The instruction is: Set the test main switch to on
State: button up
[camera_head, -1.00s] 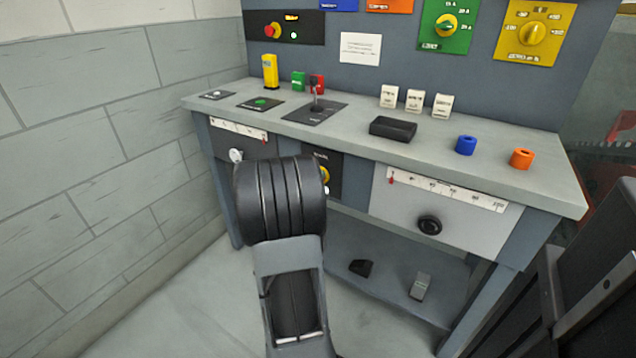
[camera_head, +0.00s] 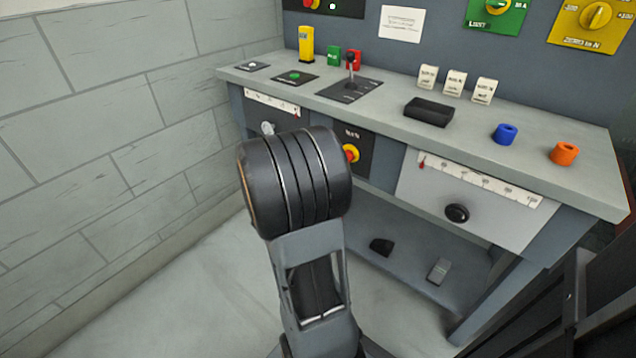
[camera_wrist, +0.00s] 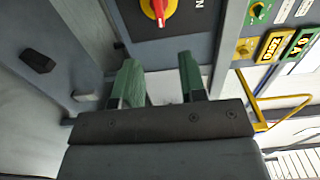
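A red-handled rotary switch on a yellow ring (camera_head: 351,153) sits on a dark plate below the desk top, partly hidden by my arm in the head view. Its label is hard to read; it may say MAIN. In the wrist view the switch (camera_wrist: 157,8) is at the top edge, partly cut off, and the picture is turned so the lettering runs sideways. My gripper (camera_wrist: 162,80) has two green fingers spread apart with nothing between them. The switch lies beyond the fingertips, not touching them. My gripper is hidden in the head view.
The grey desk (camera_head: 560,190) holds a joystick (camera_head: 350,75), a black tray (camera_head: 428,113), a blue ring (camera_head: 504,133) and an orange ring (camera_head: 564,153). A drawer front with a black knob (camera_head: 457,212) is right of the switch. A block wall (camera_head: 90,150) stands left.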

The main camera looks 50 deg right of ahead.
jog(key=shift+a, duration=0.8)
jog(key=w+a+r+n+t+y+p, duration=1.15)
jog(key=w+a+r+n+p, duration=0.25)
jog(key=a+r+n+p, duration=0.35)
jog(key=s+a+r+n+g+y+p, duration=0.35)
jog(key=a+r+n+y+p, duration=0.4)
jog(key=a+n, duration=0.3)
jog(key=s+a+r+n+g+h+p, duration=0.1)
jog(key=s+a+r+n+g+p, duration=0.1)
jog(key=s+r+n+g+p, duration=0.2)
jog(key=s+r+n+p, duration=0.2)
jog(key=s+n, duration=0.2)
jog(key=s, duration=0.2)
jog(key=shift+s+r, duration=0.15)
jog(key=shift+r, duration=0.1)
